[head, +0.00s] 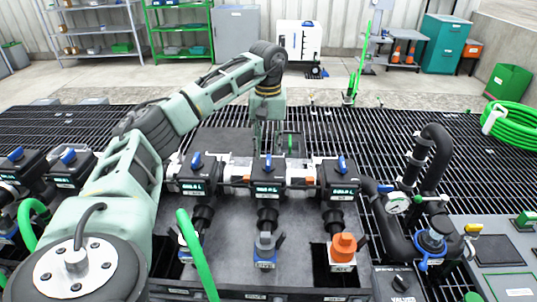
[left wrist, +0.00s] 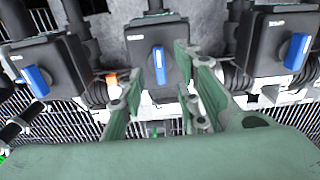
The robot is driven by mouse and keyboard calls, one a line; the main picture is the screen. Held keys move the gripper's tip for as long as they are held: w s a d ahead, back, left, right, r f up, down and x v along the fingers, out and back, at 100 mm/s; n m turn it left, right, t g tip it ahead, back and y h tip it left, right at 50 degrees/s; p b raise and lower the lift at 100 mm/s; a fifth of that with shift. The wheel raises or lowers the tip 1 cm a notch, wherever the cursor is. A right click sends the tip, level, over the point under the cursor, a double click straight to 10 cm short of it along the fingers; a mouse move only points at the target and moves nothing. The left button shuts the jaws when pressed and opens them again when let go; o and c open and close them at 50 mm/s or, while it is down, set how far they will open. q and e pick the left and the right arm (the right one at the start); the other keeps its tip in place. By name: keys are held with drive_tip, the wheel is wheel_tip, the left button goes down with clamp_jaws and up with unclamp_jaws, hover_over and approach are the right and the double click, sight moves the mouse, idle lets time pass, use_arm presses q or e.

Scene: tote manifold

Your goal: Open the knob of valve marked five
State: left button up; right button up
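A row of black valve boxes with blue knobs stands on the manifold. The middle box (head: 268,178) has its blue knob (head: 268,161) below my left gripper (head: 265,145). In the left wrist view this knob (left wrist: 159,66) shows between the two green fingers of my left gripper (left wrist: 162,62). The fingers are apart, one on each side of the knob; whether either touches it I cannot tell. The neighbouring boxes carry a left knob (head: 196,160) and a right knob (head: 342,164). The valve numbers are too small to read. My right gripper is not in view.
More valve boxes (head: 72,168) stand at the far left, partly behind my arm. An orange fitting (head: 343,246) stands at the front right. A pressure gauge (head: 397,202) and a black bent pipe (head: 435,150) are right of the row. Dark floor grating (head: 370,130) lies behind.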

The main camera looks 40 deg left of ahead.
sight(268, 161)
use_arm(q)
wheel_tip(268, 161, down, 4)
drive_tip(key=shift+a+f, duration=0.1)
drive_tip(key=shift+f, duration=0.05)
drive_tip(key=shift+w+f, duration=0.1)
drive_tip(key=shift+f, duration=0.35)
clamp_jaws()
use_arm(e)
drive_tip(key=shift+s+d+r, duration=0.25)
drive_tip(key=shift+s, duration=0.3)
